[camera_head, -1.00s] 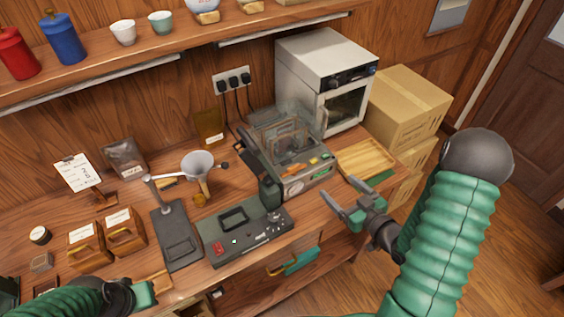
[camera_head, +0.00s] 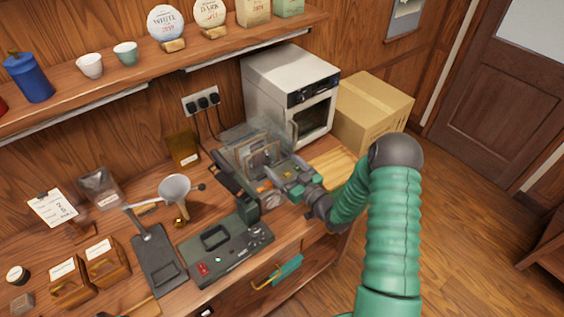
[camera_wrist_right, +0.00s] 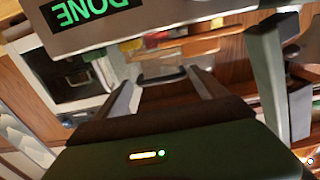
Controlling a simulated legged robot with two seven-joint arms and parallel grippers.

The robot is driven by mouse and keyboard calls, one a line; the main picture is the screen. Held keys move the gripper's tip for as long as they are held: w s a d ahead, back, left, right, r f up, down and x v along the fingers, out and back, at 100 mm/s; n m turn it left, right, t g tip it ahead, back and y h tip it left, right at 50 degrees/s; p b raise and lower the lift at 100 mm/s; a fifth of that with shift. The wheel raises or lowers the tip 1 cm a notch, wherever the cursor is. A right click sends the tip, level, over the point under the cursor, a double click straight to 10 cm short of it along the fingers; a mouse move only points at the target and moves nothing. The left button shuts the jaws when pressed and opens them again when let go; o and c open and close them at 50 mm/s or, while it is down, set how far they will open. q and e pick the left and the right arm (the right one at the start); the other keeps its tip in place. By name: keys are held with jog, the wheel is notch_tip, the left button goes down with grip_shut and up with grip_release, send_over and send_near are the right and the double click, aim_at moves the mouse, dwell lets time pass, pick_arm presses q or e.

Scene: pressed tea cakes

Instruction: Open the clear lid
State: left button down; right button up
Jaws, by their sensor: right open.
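The clear lid (camera_head: 262,133) is a see-through cover at the back of the grey machine (camera_head: 273,199) on the bench. How far it is raised is hard to tell. My right gripper (camera_head: 278,176) is open and over the front part of the machine, just in front of the lid; whether it touches the lid is unclear. In the right wrist view, the machine's green "DONE" display (camera_wrist_right: 97,13) appears upside down near the top. My left gripper is out of view.
A wooden tray (camera_head: 333,165) lies right of the machine. A dark control panel (camera_head: 226,250), a scale (camera_head: 158,263) and a funnel (camera_head: 174,188) are to the left.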

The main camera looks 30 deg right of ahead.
jog(key=shift+w, duration=0.35)
jog(key=shift+c, duration=0.2)
